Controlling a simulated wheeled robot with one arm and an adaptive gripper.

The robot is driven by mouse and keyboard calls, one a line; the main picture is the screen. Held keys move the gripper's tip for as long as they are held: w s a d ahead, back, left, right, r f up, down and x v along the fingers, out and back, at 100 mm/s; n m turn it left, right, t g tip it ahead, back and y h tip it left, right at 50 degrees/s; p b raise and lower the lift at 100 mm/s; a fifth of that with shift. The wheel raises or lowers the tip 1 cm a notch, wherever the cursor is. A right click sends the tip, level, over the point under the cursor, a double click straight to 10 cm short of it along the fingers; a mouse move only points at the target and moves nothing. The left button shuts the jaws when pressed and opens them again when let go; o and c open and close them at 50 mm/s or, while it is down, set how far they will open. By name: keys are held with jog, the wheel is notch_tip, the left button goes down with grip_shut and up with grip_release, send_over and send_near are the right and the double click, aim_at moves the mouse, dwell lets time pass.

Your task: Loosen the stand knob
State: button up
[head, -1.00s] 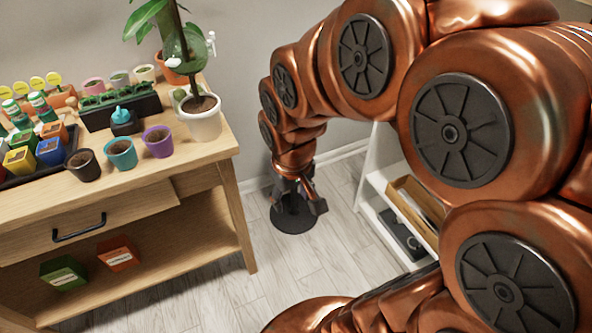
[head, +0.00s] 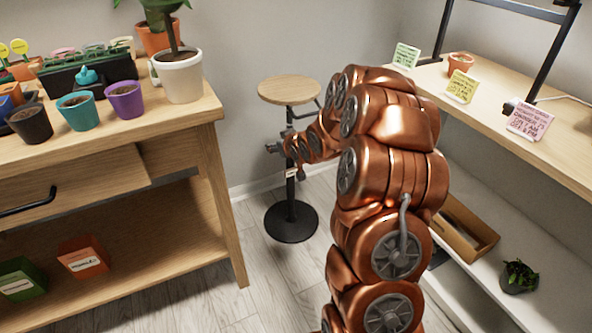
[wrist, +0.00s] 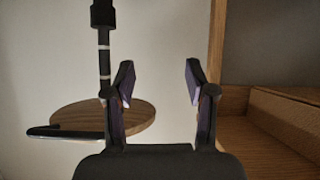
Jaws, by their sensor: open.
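The stand has a round wooden top (head: 290,90), a dark post (head: 290,190) and a round black base (head: 291,222) on the floor. My gripper (head: 274,148) is beside the post, below the top, and partly overlaps it in the head view. In the wrist view my gripper (wrist: 160,78) is open with nothing between its fingers. That view looks upside down: the wooden top (wrist: 135,118) is low at left, with the banded post (wrist: 104,60), a black collar (wrist: 103,14) and a black bar (wrist: 65,133). I cannot tell which part is the knob.
A wooden potting bench (head: 150,150) with pots stands left of the stand. White shelving (head: 480,280) with a wooden upper board (head: 550,125) is at right. Grey floor is open between them. A wall (head: 260,40) is close behind the stand.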

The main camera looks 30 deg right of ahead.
jog(key=w+d+f+t+b, duration=0.1)
jog(key=d+f+t+b, duration=0.2)
jog(key=d+f+b, duration=0.45)
jog(key=w+d+f+t+b, duration=0.2)
jog(key=d+f+t+b, duration=0.15)
jog(key=f, duration=0.65)
jog(key=w+d+b, duration=0.1)
jog(key=w+b, duration=0.2)
jog(key=w, duration=0.4)
jog(key=shift+w+r+m+h, duration=0.15)
jog(key=shift+m+h, duration=0.15)
jog(key=shift+m, duration=0.1)
jog(key=shift+d, duration=0.1)
jog(key=shift+c, duration=0.2)
grip_shut()
